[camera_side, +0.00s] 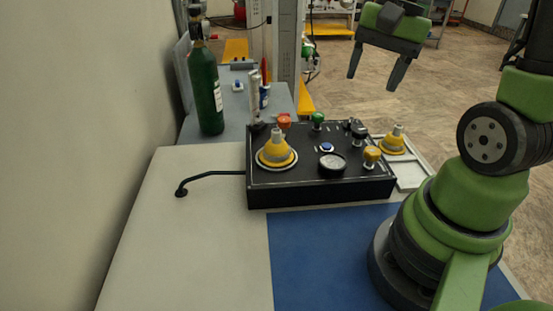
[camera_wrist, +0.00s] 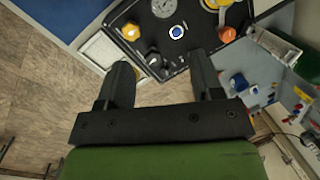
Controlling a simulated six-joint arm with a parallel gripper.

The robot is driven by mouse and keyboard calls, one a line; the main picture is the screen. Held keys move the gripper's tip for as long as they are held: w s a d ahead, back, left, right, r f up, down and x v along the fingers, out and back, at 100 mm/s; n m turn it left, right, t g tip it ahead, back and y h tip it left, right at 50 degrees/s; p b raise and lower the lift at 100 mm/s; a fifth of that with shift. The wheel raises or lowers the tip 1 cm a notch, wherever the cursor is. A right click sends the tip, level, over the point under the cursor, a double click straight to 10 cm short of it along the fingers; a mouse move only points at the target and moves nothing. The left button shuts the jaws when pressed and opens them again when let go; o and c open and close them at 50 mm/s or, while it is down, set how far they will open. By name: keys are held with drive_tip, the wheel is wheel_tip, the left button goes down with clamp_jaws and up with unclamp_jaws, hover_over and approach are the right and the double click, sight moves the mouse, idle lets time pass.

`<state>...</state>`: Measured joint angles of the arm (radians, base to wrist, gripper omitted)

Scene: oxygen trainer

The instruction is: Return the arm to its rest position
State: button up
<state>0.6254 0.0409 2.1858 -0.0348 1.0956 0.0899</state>
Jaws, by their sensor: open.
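My gripper (camera_side: 378,71) is open and empty. In the side view it is raised at the top right, above and behind the black trainer panel (camera_side: 320,198). Its two dark fingers point down and touch nothing. In the wrist view the fingers of my gripper (camera_wrist: 164,82) stand wide apart, with floor and the edge of the trainer panel (camera_wrist: 193,50) beyond them. The panel lies flat on the table and carries a yellow cone piece (camera_side: 275,151), a round gauge (camera_side: 332,164), a blue button (camera_side: 327,147) and several coloured knobs.
A green gas cylinder (camera_side: 205,95) stands behind the panel at the left, near the wall. A blue mat (camera_side: 320,255) covers the front. Open floor (camera_side: 450,90) lies behind.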

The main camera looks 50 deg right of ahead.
drive_tip(key=s+a+r+n+t, duration=0.2)
drive_tip(key=a+r+n+t, duration=0.1)
drive_tip(key=a, duration=0.3)
drive_tip(key=s+a+r+n+t, duration=0.2)
drive_tip(key=a+r+n, duration=0.2)
drive_tip(key=a+n, duration=0.2)
drive_tip(key=shift+s+t, duration=0.35)
drive_tip(key=shift+t, duration=0.05)
idle(0.9)
